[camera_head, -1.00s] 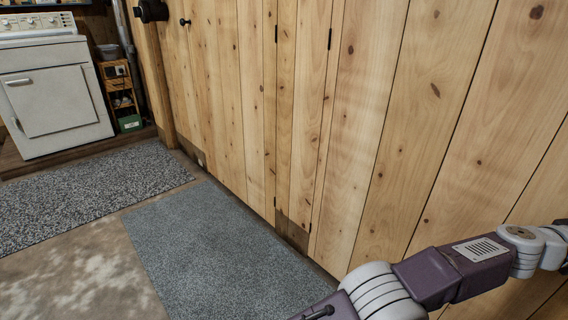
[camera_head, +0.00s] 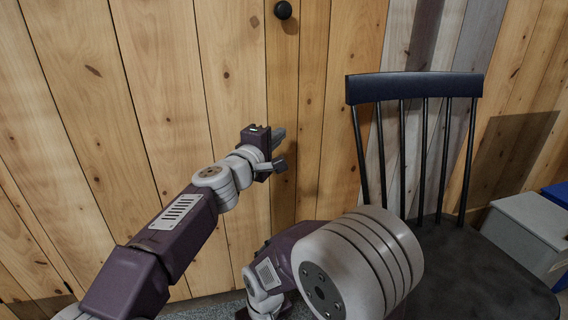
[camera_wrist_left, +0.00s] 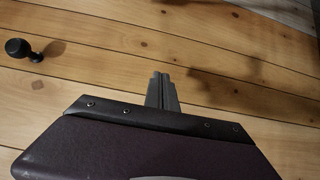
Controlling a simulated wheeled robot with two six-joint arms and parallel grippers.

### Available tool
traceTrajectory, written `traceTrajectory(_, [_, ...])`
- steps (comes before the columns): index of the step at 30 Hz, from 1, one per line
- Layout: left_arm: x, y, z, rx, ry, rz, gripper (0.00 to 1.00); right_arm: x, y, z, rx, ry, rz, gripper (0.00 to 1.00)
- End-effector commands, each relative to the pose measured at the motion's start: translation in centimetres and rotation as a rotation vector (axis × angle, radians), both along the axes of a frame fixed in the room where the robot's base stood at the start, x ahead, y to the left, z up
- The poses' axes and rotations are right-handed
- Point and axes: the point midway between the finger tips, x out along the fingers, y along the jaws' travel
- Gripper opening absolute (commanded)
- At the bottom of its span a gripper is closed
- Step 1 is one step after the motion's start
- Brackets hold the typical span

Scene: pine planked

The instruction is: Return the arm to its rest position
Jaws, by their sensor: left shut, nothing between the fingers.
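My left arm (camera_head: 177,232) reaches in from the left toward the pine plank wall. Its gripper (camera_head: 279,138) is in front of the planks, below a black knob, with nothing held. In the left wrist view the two grey fingers (camera_wrist_left: 162,76) lie together, pointing at the planks. Another purple and white arm of mine (camera_head: 362,262) is folded in the lower middle of the head view. Its gripper cannot be made out.
A dark spindle-back chair (camera_head: 414,88) stands at the right, close to the folded arm. A grey box (camera_head: 528,228) and a blue one (camera_head: 558,192) are behind it. The black knob (camera_head: 283,10) sticks out of the plank wall (camera_head: 232,60); it also shows in the left wrist view (camera_wrist_left: 17,47).

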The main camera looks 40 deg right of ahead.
Motion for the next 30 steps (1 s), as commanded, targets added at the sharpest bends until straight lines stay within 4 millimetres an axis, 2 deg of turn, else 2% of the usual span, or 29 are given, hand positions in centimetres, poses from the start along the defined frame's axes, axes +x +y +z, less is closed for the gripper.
traceTrajectory(1, [-1.2, 0.3, -0.8, -0.002, -0.002, -0.003, 0.0, 0.0, 0.0, -2.0, 0.0, 0.0, 0.0, 0.63])
traceTrajectory(3, [-2.5, 0.8, -0.8, -0.001, -0.002, -0.002, 0.0, 0.0, 0.0, -2.9, 0.0, -0.001, 0.0, 0.63])
traceTrajectory(9, [-4.8, 1.7, -0.3, 0.001, 0.001, -0.002, 0.0, 0.0, 0.0, -4.0, 0.0, -0.001, 0.0, 0.63])
traceTrajectory(20, [-5.0, 1.7, -0.1, 0.002, 0.001, -0.002, 0.0, 0.0, 0.0, -3.8, 0.0, -0.001, 0.0, 0.63])
traceTrajectory(23, [-3.8, 2.7, 1.0, 0.001, 0.0, 0.023, 0.0, 0.0, 0.0, -2.8, 0.0, 0.0, 0.0, 0.63])
traceTrajectory(26, [-0.2, 6.4, 5.2, -0.018, -0.016, 0.102, 0.0, 0.0, 0.0, -0.2, 0.0, 0.0, 0.0, 0.63])
traceTrajectory(27, [1.7, 8.8, 7.4, -0.023, -0.022, 0.15, 0.0, 0.0, 0.0, 1.3, 0.0, 0.0, 0.0, 0.63])
traceTrajectory(28, [3.3, 11.0, 8.6, -0.018, -0.019, 0.193, 0.0, 0.0, 0.0, 2.6, 0.0, 0.0, 0.0, 0.63])
traceTrajectory(29, [4.9, 13.5, 9.3, 0.006, -0.019, 0.239, 0.0, 0.0, 0.0, 3.9, 0.0, -0.001, 0.0, 0.63])
traceTrajectory(30, [6.9, 16.9, 9.7, 0.057, -0.025, 0.299, 0.0, 0.0, 0.0, 5.5, 0.0, -0.001, 0.0, 0.63])
